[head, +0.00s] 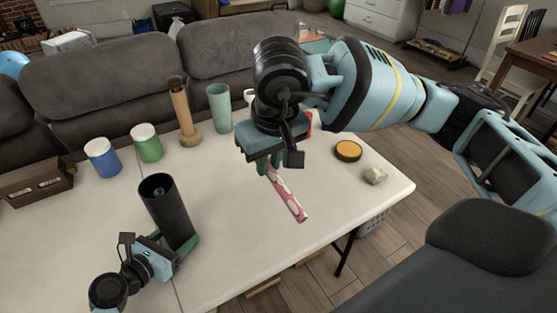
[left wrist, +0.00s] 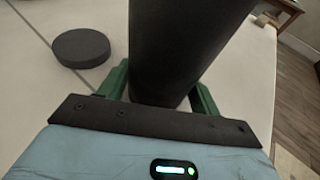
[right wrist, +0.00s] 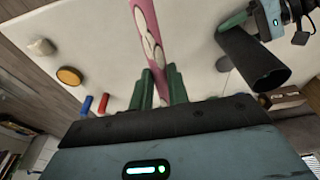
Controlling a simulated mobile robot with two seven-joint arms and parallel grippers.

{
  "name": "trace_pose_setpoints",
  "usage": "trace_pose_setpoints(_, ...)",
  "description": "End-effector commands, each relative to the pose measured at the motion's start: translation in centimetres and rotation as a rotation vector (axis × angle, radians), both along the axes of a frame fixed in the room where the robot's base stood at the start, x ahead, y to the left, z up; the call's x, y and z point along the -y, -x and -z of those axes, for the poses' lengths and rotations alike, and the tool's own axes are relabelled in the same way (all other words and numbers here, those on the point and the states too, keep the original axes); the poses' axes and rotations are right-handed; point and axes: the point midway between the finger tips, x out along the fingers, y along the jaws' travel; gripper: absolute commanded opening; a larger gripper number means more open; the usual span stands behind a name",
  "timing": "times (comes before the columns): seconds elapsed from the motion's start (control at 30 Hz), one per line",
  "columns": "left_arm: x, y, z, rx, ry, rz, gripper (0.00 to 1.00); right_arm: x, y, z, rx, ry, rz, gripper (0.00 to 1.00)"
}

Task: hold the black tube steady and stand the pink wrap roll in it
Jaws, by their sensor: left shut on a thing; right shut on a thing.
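The black tube (head: 168,215) stands upright on the white table at the front left, its open mouth up. My left gripper (head: 172,248) is shut around its lower part; the left wrist view shows the tube (left wrist: 180,45) between the two green fingers. The pink wrap roll (head: 288,196), pink with pale oval patches, is in my right gripper (head: 270,163), which is shut on its upper end. The roll hangs tilted above the table, right of the tube and apart from it. The right wrist view shows the roll (right wrist: 150,35) between the fingers.
A blue cup (head: 103,160), green cup (head: 147,146), wooden mill (head: 184,115) and pale green tumbler (head: 219,110) stand behind. A yellow-topped tin (head: 348,151) and a lump (head: 375,176) lie right. A black disc (left wrist: 82,48) lies near the tube. Table between tube and roll is clear.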

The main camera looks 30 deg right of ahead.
Motion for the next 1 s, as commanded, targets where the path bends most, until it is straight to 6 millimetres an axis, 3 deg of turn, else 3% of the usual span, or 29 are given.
trace_pose_setpoints(0.2, 0.0, 0.0, 0.0, 0.001, 0.001, 0.000, 0.51, -5.2, -5.0, -1.1, 0.299, -0.035, -0.185, 0.00)
trace_pose_setpoints(0.4, 0.0, 0.0, 0.0, 0.000, 0.000, 0.000, 0.51, -8.5, -7.8, -3.1, 0.577, -0.126, -0.373, 0.00)
trace_pose_setpoints(0.7, 0.0, 0.0, 0.0, 0.000, 0.000, 0.000, 0.51, -12.0, -9.5, -6.3, 0.881, -0.317, -0.589, 0.00)
trace_pose_setpoints(1.0, 0.0, 0.0, 0.0, 0.001, 0.001, 0.000, 0.51, -15.0, -9.3, -10.0, 1.112, -0.548, -0.752, 0.00)
